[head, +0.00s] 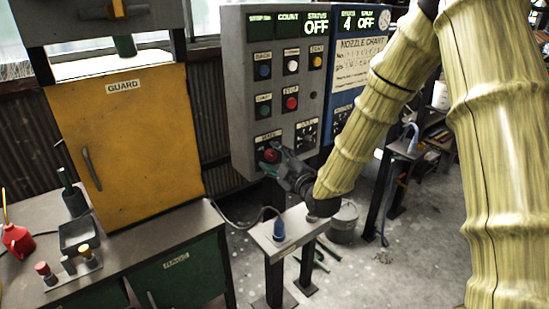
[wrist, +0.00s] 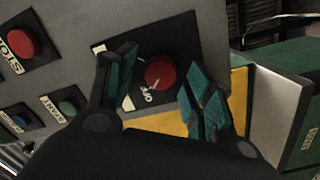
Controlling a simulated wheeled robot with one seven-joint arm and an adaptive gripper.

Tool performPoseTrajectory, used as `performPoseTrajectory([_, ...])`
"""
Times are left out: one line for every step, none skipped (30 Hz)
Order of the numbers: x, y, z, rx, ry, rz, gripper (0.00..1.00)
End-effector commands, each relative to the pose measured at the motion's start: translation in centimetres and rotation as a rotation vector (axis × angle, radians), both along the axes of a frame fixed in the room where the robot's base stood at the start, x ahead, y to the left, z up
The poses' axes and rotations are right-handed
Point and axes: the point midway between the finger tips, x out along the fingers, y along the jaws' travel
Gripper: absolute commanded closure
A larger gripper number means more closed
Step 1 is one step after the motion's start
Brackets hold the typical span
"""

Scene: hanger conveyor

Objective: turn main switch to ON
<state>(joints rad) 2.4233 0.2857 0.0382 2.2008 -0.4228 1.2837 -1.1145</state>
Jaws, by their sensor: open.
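The main switch (wrist: 160,72) is a round red knob on a dark plate of the grey control panel (head: 262,78). In the wrist view a white OFF mark shows beside the knob. In the head view the red knob (head: 270,155) is partly covered by my gripper (head: 274,166). In the wrist view my gripper (wrist: 160,88) is open, with one green-padded finger on each side of the knob. I cannot tell whether the fingers touch it. The panel's status display (head: 316,28) reads OFF.
A red stop button (head: 291,103) and several other buttons sit above the switch. A blue nozzle-chart panel (head: 360,65) adjoins at the right. A small stand with a blue plug (head: 279,228) is below my gripper. A yellow guard (head: 125,130) stands left.

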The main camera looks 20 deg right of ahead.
Motion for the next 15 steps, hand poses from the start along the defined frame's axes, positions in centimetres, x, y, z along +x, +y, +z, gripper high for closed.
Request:
performPoseTrajectory([0.05,0.01,-0.01,0.0,0.0,0.0,0.48])
performPoseTrajectory([0.05,0.02,-0.02,0.0,0.0,0.0,0.48])
performPoseTrajectory([0.05,0.02,-0.03,0.0,0.0,0.0,0.48])
performPoseTrajectory([0.05,0.02,-0.03,0.0,0.0,0.0,0.48])
performPoseTrajectory([0.04,0.02,-0.03,0.0,0.0,0.0,0.48])
performPoseTrajectory([0.04,0.02,-0.03,0.0,0.0,0.0,0.48])
performPoseTrajectory([0.03,0.03,-0.02,0.0,0.0,0.0,0.48])
performPoseTrajectory([0.03,0.02,-0.03,0.0,0.0,0.0,0.53])
performPoseTrajectory([0.02,0.02,-0.02,0.0,0.0,0.0,0.6])
performPoseTrajectory([0.03,0.02,-0.03,0.0,0.0,0.0,0.66])
performPoseTrajectory([0.02,0.01,-0.03,0.0,0.0,0.0,0.71])
performPoseTrajectory([0.02,0.02,-0.02,0.0,0.0,0.0,0.79])
performPoseTrajectory([0.02,0.02,-0.02,0.0,0.0,0.0,0.84])
performPoseTrajectory([0.02,0.02,-0.02,0.0,0.0,0.0,0.89])
performPoseTrajectory([0.02,0.02,-0.02,0.0,0.0,0.0,0.94])
